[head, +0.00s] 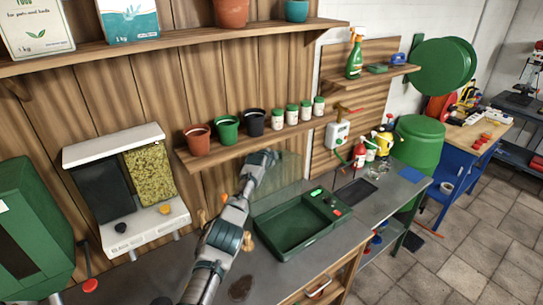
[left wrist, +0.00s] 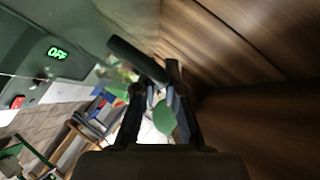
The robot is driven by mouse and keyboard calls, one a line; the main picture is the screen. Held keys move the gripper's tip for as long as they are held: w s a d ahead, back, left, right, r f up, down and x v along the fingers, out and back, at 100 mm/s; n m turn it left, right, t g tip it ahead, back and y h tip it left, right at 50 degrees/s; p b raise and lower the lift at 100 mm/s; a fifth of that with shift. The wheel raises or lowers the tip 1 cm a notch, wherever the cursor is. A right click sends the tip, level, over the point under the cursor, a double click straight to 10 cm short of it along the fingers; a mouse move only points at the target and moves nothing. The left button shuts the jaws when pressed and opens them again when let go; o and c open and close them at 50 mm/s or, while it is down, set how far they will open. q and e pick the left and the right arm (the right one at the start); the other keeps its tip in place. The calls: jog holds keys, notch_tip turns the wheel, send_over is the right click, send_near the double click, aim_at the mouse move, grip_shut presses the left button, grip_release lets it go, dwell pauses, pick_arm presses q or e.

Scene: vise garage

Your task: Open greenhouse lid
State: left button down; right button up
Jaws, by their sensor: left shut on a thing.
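The greenhouse is a dark green tray (head: 276,245) on the grey workbench. Its interior shows from above and looks empty. A translucent greenish lid (head: 288,171) stands raised along its back edge, near the wooden wall. My left gripper (head: 268,157) is up at the lid's upper edge, its fingers small and partly hidden in the head view. In the left wrist view my left gripper (left wrist: 163,92) is shut on a dark green bar-like lid handle (left wrist: 136,58). A green display (left wrist: 57,53) reads OFF, with a red button (left wrist: 17,102) nearby. My right gripper is out of view.
A shelf (head: 240,148) with pots (head: 227,128) and small jars runs just above and behind the gripper. A white dispenser (head: 145,232) stands to the left.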

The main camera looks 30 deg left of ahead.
pick_arm(q)
jog(key=c, duration=1.2)
grip_release()
jog(key=shift+w+a+f, duration=0.15)
jog(key=shift+w, duration=0.05)
jog(key=shift+a, duration=0.15)
jog(key=shift+s, duration=0.15)
jog(key=shift+s+r, duration=0.4)
jog(key=v, duration=1)
jog(key=shift+s+d+f, duration=0.15)
jog(key=shift+s+d, duration=0.05)
jog(key=shift+d, duration=0.05)
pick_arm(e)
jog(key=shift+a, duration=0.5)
pick_arm(q)
jog(key=shift+a, duration=0.1)
jog(key=shift+s+f, duration=0.1)
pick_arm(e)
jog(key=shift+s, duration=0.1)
